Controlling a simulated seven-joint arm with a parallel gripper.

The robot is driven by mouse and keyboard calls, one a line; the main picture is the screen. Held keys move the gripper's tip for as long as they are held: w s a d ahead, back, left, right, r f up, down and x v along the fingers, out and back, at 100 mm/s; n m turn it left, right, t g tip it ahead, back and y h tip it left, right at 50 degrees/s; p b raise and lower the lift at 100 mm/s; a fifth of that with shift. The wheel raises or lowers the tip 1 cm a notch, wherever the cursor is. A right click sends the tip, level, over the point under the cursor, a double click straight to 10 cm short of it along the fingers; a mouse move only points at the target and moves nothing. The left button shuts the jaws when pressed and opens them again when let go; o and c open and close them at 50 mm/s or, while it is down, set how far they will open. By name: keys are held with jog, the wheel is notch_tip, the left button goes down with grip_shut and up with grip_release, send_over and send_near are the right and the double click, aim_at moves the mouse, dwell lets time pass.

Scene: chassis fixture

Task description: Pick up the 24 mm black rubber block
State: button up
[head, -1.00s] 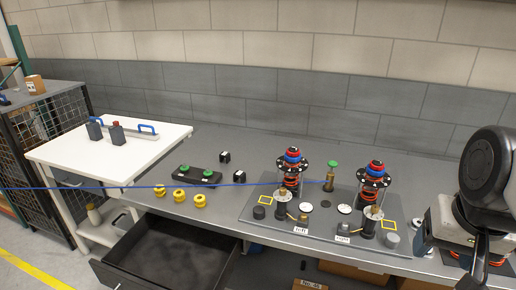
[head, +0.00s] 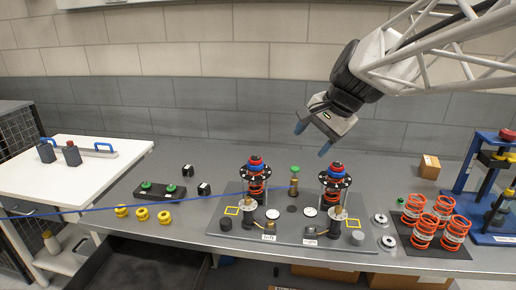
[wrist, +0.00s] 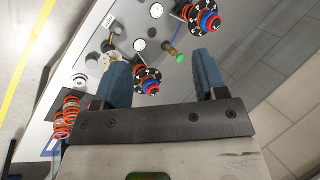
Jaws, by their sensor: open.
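Two small black cubes with pale marks stand on the grey bench left of the fixture in the head view: one behind (head: 188,171) and one in front (head: 204,188). I cannot tell which of these is the 24 mm rubber block. In the wrist view, nothing is between the fingers (wrist: 160,60), and no black cube can be made out.
Two upright spring assemblies (head: 256,180) (head: 334,188) and a green-topped brass post (head: 294,183) rise from the plate. A grey cylinder (head: 357,237) sits at its right. Yellow parts (head: 142,214), a black tray (head: 160,192), orange springs (head: 424,230) and a blue press (head: 490,195) flank it.

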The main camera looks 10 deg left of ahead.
jog(key=w+a+m+y, duration=0.3)
jog(key=w+a, duration=0.8)
jog(key=w, duration=0.1)
jog(key=m+g+y, duration=0.1)
jog(key=m+y, duration=0.4)
jog(key=m, duration=0.5)
send_over(190, 167)
jog(key=d, duration=0.3)
notch_tip(190, 167, down, 8)
jog(key=f, duration=2.6)
jog(key=shift+s, duration=0.3)
jog(key=shift+a+f, duration=0.1)
jog(key=shift+y, duration=0.3)
jog(key=shift+x, duration=2.4)
jog(key=c, duration=1)
